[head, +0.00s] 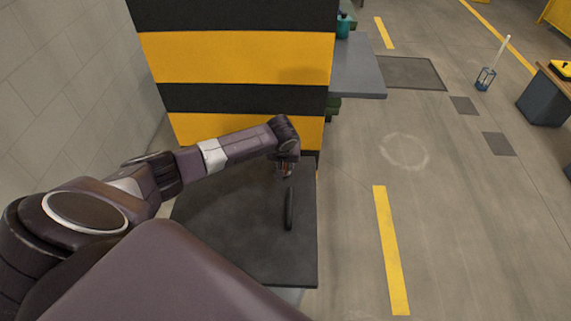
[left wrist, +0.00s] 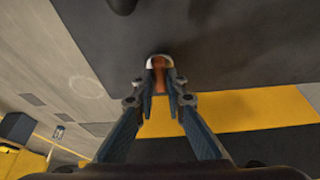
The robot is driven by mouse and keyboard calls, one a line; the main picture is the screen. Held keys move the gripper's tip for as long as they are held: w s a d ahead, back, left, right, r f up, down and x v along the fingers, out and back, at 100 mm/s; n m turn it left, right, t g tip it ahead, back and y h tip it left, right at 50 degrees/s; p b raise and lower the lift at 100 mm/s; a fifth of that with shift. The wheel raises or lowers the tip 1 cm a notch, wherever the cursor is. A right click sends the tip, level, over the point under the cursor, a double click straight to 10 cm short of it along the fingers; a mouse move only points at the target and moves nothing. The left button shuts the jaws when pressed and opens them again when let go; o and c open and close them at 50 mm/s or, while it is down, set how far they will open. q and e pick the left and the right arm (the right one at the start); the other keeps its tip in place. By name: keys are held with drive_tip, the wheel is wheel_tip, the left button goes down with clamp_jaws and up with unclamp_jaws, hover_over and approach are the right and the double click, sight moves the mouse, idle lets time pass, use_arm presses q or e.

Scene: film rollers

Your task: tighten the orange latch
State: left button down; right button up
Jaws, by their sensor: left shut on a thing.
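The orange latch (left wrist: 160,76) shows in the left wrist view between my fingertips, in front of a dark surface. A pale curved rim shows around its far end. My left gripper (left wrist: 161,82) is shut on the latch, with a finger on each side of it. In the head view my left gripper (head: 286,168) hangs over the dark table top, close to the black-and-yellow striped block. Only a small bit of orange shows at its fingers there; the rest of the latch is hidden. My right gripper is in neither view.
A thin black upright piece (head: 290,208) stands just in front of the gripper over the dark table top (head: 235,235). The striped block (head: 235,55) rises behind. A white wall is at the left. Open floor with a yellow line (head: 391,250) lies to the right.

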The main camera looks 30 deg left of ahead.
use_arm(q)
drive_tip(key=shift+r+m+h+p, duration=0.1)
drive_tip(key=shift+m+h+p, duration=0.3)
drive_tip(key=shift+m, duration=0.6)
drive_tip(key=shift+a+m+t+h, duration=0.15)
drive_tip(key=shift+m+t+h, duration=0.15)
drive_tip(key=shift+m, duration=0.5)
drive_tip(key=shift+m+h, duration=0.3)
drive_tip(key=shift+m, duration=0.7)
drive_tip(key=shift+a+f+m+h+b, duration=0.1)
drive_tip(key=shift+f+m+h+b, duration=0.2)
drive_tip(key=shift+m, duration=0.6)
drive_tip(key=shift+m+h+b, duration=0.4)
drive_tip(key=shift+m+b, duration=0.25)
drive_tip(key=shift+m, duration=0.15)
drive_tip(key=m+h+b, duration=0.1)
drive_tip(key=m+b, duration=0.3)
drive_tip(key=shift+w+a+g, duration=0.1)
drive_tip(key=shift+w+g, duration=0.05)
drive_tip(key=shift+g, duration=0.25)
drive_tip(key=shift+r+m+g+h+b, duration=0.1)
drive_tip(key=shift+m+g+h+b, duration=0.2)
drive_tip(key=shift+m+b, duration=0.6)
drive_tip(key=shift+r+m+g+h+b, duration=0.15)
drive_tip(key=shift+m+h+b, duration=0.25)
drive_tip(key=shift+m+b, duration=0.5)
